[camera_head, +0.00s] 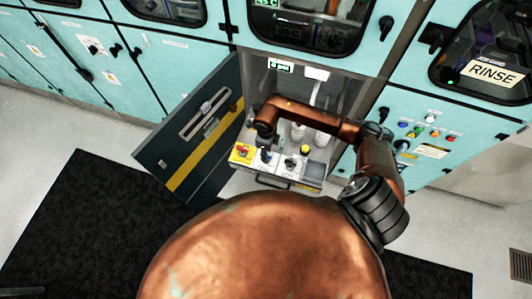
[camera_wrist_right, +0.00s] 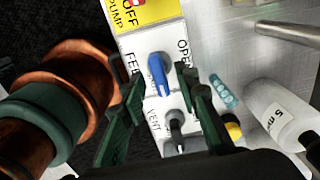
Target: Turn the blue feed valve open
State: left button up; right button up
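The blue feed valve handle (camera_wrist_right: 158,74) stands on a white panel between the labels FEED and OPEN in the right wrist view. The handle lies roughly along the picture's vertical, with its narrow end slightly right of its top. My right gripper (camera_wrist_right: 161,78) is open, with one dark green finger on each side of the handle. I cannot tell whether either finger touches it. In the head view my copper right arm (camera_head: 318,122) reaches across the open cabinet to the panel and mostly hides the gripper and the valve. My left gripper is not in view.
A black vent handle (camera_wrist_right: 175,130) sits just below the feed valve, and a yellow pump panel (camera_wrist_right: 150,10) above it. A white bottle (camera_wrist_right: 282,112) stands to the right. The cabinet's dark door (camera_head: 195,125) is open to the left. A button panel (camera_head: 425,130) is on the right.

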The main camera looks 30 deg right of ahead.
jog(key=shift+f, duration=0.4)
jog(key=shift+c, duration=0.4)
grip_shut()
